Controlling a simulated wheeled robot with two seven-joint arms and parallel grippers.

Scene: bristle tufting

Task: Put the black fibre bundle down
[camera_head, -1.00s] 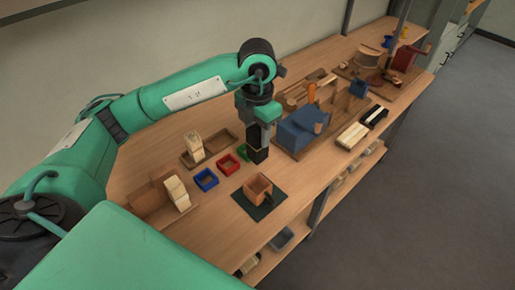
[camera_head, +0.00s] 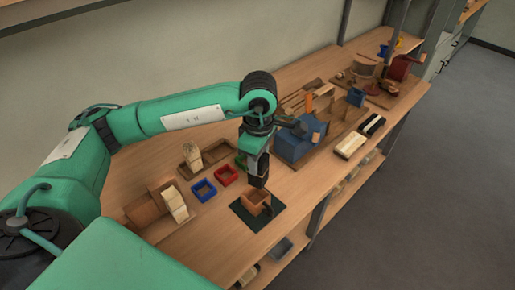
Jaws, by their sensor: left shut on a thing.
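My left gripper (camera_head: 260,168) points down and is shut on the black fibre bundle (camera_head: 260,181). The bundle hangs upright at the back of the small brown wooden box (camera_head: 256,204). Its lower end is close to the box's far rim. I cannot tell whether it touches the box or is inside it. The box is open-topped and sits on a dark green mat (camera_head: 242,212) near the bench's front edge. My right gripper is not in view.
Blue (camera_head: 204,190), red (camera_head: 227,174) and green trays stand left of the bundle; my gripper partly covers the green one. Wooden holders with pale bundles (camera_head: 173,203) stand further left. A blue fixture (camera_head: 297,142) is close on the right. Bare bench lies in front.

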